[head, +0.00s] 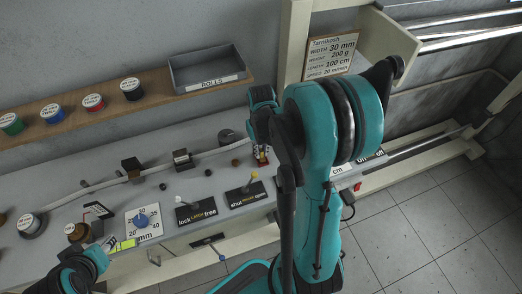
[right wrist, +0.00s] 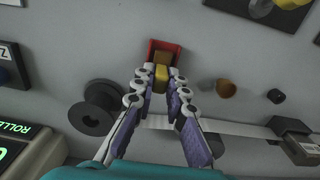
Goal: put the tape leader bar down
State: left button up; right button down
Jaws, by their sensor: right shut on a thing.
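My right gripper (right wrist: 161,84) is shut on a small yellow piece (right wrist: 162,72), which I take to be the tape leader bar. The piece sits between the fingertips, close in front of a red holder (right wrist: 165,47) with a brown block in it; I cannot tell if they touch. White tape (right wrist: 226,126) runs from the right to behind the fingers. In the head view my right gripper (head: 261,153) is at the right part of the grey bench, partly hidden by my arm. My left gripper (head: 100,250) is at the lower left, its fingers unclear.
A tape roll (head: 32,224) lies at the bench's left, its strip passing dark guides (head: 131,168). A black spool (right wrist: 94,108) is left of my right fingers. Lever plates (head: 195,209) line the front. A shelf (head: 55,142) with coloured rolls and a ROLLS tray (head: 207,68) is behind.

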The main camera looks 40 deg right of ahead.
aim_at(261, 150)
jog(key=shift+f, duration=0.25)
jog(key=c, duration=1.5)
grip_release()
jog(key=shift+c, duration=0.2)
jog(key=shift+r, duration=0.1)
jog(key=shift+r, duration=0.35)
notch_tip(261, 150, up, 12)
jog(key=f+p, duration=0.1)
jog(key=p, duration=0.3)
jog(key=s+a+r+n+t, duration=0.1)
jog(key=s+a+r+t, duration=0.1)
jog(key=a, duration=0.6)
jog(key=s+a+r+n+t, duration=0.2)
jog(key=s+a+r+t, duration=0.1)
jog(key=a, duration=0.6)
jog(key=shift+s+r+n+t, duration=0.3)
jog(key=shift+s+t, duration=0.2)
jog(key=shift+t, duration=0.6)
